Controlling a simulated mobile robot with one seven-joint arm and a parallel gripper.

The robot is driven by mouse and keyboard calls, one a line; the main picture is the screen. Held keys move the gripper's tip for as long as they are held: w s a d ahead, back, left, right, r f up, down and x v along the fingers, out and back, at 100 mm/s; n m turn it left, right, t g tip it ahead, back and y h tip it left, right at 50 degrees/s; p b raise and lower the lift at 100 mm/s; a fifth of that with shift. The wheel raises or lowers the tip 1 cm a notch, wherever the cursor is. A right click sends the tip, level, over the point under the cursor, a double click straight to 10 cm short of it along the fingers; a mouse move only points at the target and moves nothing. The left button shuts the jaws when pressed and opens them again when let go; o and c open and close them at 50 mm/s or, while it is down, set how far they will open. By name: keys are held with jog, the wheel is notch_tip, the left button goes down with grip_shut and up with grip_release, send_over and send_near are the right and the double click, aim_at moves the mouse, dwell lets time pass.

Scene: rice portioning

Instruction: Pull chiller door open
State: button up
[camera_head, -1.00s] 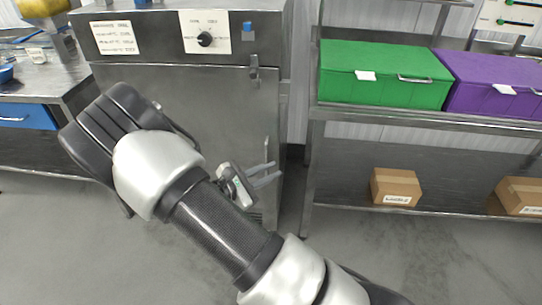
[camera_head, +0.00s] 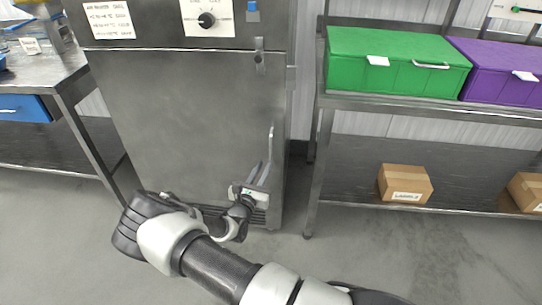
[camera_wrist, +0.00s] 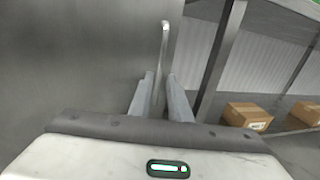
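The chiller (camera_head: 185,110) is a grey steel cabinet, and its front door looks shut. A thin upright handle (camera_head: 271,148) stands near the door's right edge. It also shows in the wrist view (camera_wrist: 164,45). My gripper (camera_head: 259,174) is at the lower part of the handle, with its fingers pointing up along it. In the wrist view my gripper (camera_wrist: 160,92) has its fingers apart, one on each side of the handle's lower end. A gap shows between the handle and the right finger; contact on the left is unclear.
A steel shelf (camera_head: 420,101) at right carries a green box (camera_head: 395,65) and a purple box (camera_head: 505,72), with cardboard boxes (camera_head: 405,184) below. A steel table (camera_head: 45,72) with a blue drawer (camera_head: 24,108) stands at left. Grey floor is free in front.

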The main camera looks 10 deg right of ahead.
aim_at(271, 153)
jog(key=b+x, duration=0.1)
jog(key=x, duration=0.7)
jog(key=shift+w+d+b, duration=0.2)
jog(key=shift+w+b, duration=0.15)
grip_shut()
